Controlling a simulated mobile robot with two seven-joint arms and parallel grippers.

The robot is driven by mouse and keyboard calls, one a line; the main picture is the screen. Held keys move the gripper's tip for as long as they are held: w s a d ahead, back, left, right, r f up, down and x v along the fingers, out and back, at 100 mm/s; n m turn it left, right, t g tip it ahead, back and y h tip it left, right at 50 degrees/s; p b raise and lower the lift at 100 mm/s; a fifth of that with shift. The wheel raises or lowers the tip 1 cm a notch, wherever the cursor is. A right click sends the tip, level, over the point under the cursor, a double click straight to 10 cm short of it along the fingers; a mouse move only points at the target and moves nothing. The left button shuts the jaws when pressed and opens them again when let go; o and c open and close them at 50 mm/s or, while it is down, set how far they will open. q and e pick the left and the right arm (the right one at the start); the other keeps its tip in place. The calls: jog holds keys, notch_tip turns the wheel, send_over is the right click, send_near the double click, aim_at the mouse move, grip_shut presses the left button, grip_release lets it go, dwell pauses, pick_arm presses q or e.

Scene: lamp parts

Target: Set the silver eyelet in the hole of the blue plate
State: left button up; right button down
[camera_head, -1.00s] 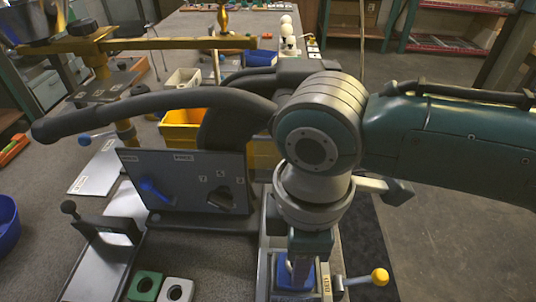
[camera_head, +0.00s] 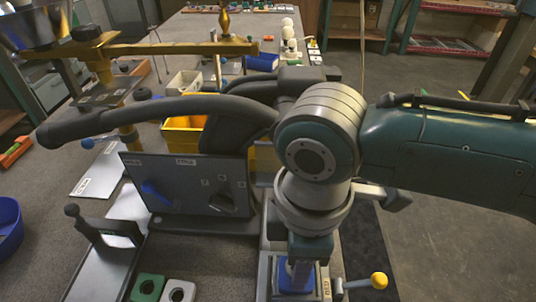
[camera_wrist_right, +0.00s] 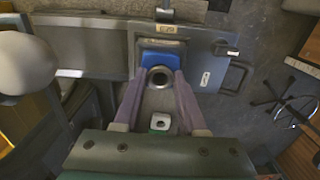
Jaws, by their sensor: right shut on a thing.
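The silver eyelet (camera_wrist_right: 160,78) is a shiny ring between the fingertips of my right gripper (camera_wrist_right: 161,82) in the right wrist view. The gripper is shut on it. The blue plate (camera_wrist_right: 163,52) lies just beyond, and the eyelet overlaps its near edge in that view; I cannot tell whether they touch. The plate's hole is not visible. In the head view my right gripper (camera_head: 299,270) points down over the blue plate (camera_head: 296,284), and its fingers hide the eyelet. My left gripper is not in view.
Green (camera_head: 147,288) and white (camera_head: 178,290) holed plates lie left of the fixture. A yellow-knobbed lever (camera_head: 379,281) sticks out right.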

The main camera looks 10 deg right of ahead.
jog(key=shift+f, duration=0.25)
jog(key=shift+r+p, duration=0.25)
jog(key=shift+p, duration=0.1)
dwell(0.4)
jog(key=shift+f, duration=0.25)
dwell(0.4)
jog(key=shift+r+p, duration=0.25)
jog(key=shift+p, duration=0.05)
jog(key=shift+f, duration=0.25)
dwell(0.6)
jog(key=shift+r+p, duration=0.25)
jog(key=shift+p, duration=0.05)
dwell(0.3)
jog(key=shift+c, duration=2)
grip_release()
